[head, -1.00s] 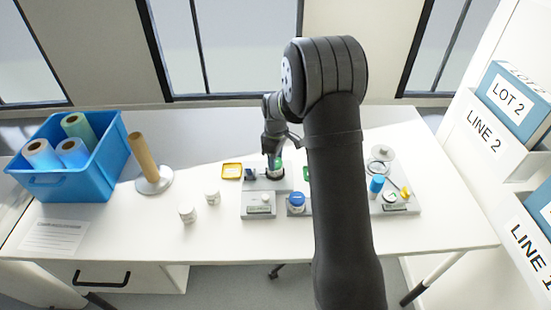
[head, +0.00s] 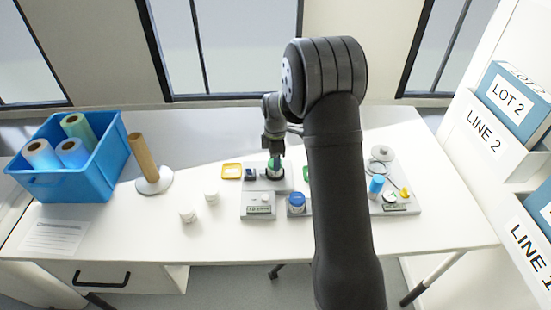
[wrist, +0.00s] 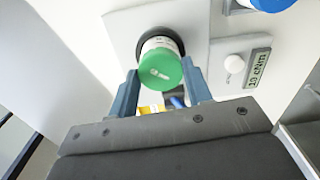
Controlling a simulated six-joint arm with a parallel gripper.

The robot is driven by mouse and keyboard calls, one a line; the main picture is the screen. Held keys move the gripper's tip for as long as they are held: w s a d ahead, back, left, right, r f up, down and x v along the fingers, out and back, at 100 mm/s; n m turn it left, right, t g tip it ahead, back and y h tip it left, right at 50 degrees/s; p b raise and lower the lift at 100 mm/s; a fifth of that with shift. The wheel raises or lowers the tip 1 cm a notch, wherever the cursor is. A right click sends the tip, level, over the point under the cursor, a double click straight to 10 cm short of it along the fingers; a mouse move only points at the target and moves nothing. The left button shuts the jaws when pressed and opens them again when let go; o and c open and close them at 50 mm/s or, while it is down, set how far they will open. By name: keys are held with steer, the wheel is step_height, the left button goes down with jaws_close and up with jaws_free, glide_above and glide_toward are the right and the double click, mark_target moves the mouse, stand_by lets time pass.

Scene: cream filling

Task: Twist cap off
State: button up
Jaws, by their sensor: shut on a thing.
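The green cap (wrist: 160,70) sits on a white jar (wrist: 158,43) in the wrist view, and it carries a pale mark on its top. The jar stands in a dark round holder (wrist: 143,44) on a grey fixture. My gripper (wrist: 160,66) has one blue-grey finger on each side of the cap and is shut on it. In the head view my gripper (head: 274,160) points down over the holder, and its fingers hide most of the cap. The cap is still at the jar's top; I cannot tell whether its thread is loose.
A yellow tray (head: 232,171) and two white jars (head: 212,196) (head: 188,214) are to the left. My arm hides part of the table.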

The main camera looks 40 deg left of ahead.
steer(key=shift+f, duration=0.1)
steer(key=n, duration=0.5)
steer(key=shift+n, duration=0.4)
steer(key=o, duration=0.8)
steer(key=m, duration=0.3)
steer(key=shift+m, duration=1.4)
